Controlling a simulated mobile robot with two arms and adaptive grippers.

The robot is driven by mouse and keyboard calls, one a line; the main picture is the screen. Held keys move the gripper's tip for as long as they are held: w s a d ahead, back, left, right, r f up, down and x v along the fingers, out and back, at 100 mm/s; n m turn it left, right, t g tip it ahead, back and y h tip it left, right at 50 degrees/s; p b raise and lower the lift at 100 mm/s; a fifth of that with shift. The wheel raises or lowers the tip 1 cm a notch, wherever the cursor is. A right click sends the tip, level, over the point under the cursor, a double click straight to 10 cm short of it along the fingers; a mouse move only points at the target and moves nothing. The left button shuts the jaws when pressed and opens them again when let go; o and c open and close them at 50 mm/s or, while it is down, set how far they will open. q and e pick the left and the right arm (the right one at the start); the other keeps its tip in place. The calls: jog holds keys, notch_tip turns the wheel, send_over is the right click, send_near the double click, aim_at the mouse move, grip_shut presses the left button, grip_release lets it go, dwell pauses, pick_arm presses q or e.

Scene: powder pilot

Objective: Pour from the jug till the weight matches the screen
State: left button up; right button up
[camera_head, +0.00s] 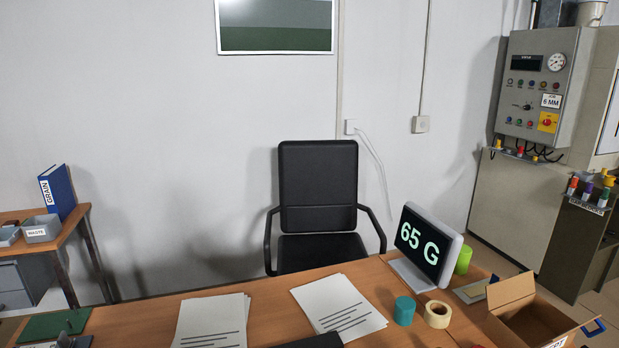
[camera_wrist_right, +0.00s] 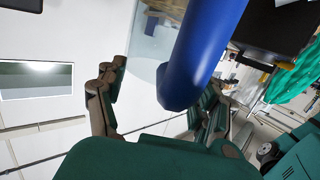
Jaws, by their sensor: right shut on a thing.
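The screen (camera_head: 426,244) stands on the right part of the desk and reads "65 G" in pale green. In the right wrist view, my right gripper (camera_wrist_right: 165,86) is shut on a smooth blue rounded part (camera_wrist_right: 196,62), which seems to belong to the jug. A pale, see-through surface shows behind it; the jug's full shape and contents cannot be made out. The head view shows neither of my grippers. A dark flat thing (camera_head: 312,341) is cut off at the desk's bottom edge; I cannot tell if it is a scale.
Two paper stacks (camera_head: 212,322) (camera_head: 338,306) lie on the desk (camera_head: 265,292). A teal cup (camera_head: 404,311), a tape roll (camera_head: 437,314), a green cup (camera_head: 463,260) and an open cardboard box (camera_head: 528,318) crowd the right side. A black chair (camera_head: 318,190) stands behind.

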jog(key=shift+s+d+r+m+t, duration=0.25)
jog(key=shift+d+m+t, duration=0.05)
jog(key=shift+d+t, duration=0.1)
jog(key=shift+s+a+f, duration=0.1)
dwell(0.9)
